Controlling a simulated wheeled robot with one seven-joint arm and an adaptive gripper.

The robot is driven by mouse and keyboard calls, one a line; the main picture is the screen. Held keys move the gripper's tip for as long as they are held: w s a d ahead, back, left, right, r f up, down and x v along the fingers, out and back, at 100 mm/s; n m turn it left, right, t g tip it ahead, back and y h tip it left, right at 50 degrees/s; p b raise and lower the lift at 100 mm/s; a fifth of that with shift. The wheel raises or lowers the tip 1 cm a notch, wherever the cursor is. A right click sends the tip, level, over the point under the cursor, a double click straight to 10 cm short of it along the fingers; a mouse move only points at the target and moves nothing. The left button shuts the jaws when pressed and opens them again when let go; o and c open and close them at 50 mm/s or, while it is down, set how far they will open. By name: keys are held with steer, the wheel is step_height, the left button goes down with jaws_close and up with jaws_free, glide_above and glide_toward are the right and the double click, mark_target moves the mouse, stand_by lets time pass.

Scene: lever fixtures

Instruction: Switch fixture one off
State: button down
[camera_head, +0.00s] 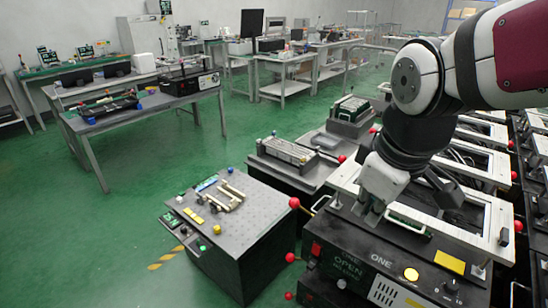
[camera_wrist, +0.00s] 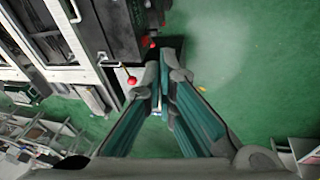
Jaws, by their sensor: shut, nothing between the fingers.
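Fixture one (camera_head: 350,236) is the black box at the lower right of the head view, with "ONE" printed on it. Its front carries a lit yellow round button (camera_head: 411,274) and a red switch (camera_head: 315,249). A red ball knob (camera_head: 294,203) on a lever stands out at its left side, beside the white frame on top. My gripper (camera_head: 372,216) points down over the fixture's top, to the right of that knob in the picture. In the wrist view my gripper (camera_wrist: 163,78) has its fingers together and empty. A red ball (camera_wrist: 132,80) shows just left of the fingertips there; I cannot tell which lever it belongs to.
More red knobs (camera_head: 290,258) stick out at the left of the fixture row. A dark cabinet (camera_head: 230,225) with small buttons stands to the left, across a narrow gap. Further fixtures with white frames (camera_head: 470,165) line the right. Green floor (camera_head: 120,235) is open at left.

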mark_target(316, 250)
steer(key=w+a+f+n+g+b, duration=0.1)
steer(key=w+f+n, duration=0.5)
steer(key=f, duration=0.3)
steer(key=w+a+f+n+g, duration=0.1)
steer(key=w+a+f+n, duration=0.1)
steer(key=w+f+n, duration=0.4)
steer(key=w+a+f+n+g+b, duration=0.1)
steer(key=w+f+n, duration=0.5)
steer(key=f, duration=0.7)
steer(key=shift+w+a+n+b, duration=0.2)
steer(key=shift+a+n+b, duration=0.15)
steer(key=shift+a+n, duration=0.35)
steer(key=w+d+f, duration=0.3)
steer(key=f, duration=0.7)
steer(key=shift+f, duration=0.3)
steer(key=shift+w+d, duration=0.1)
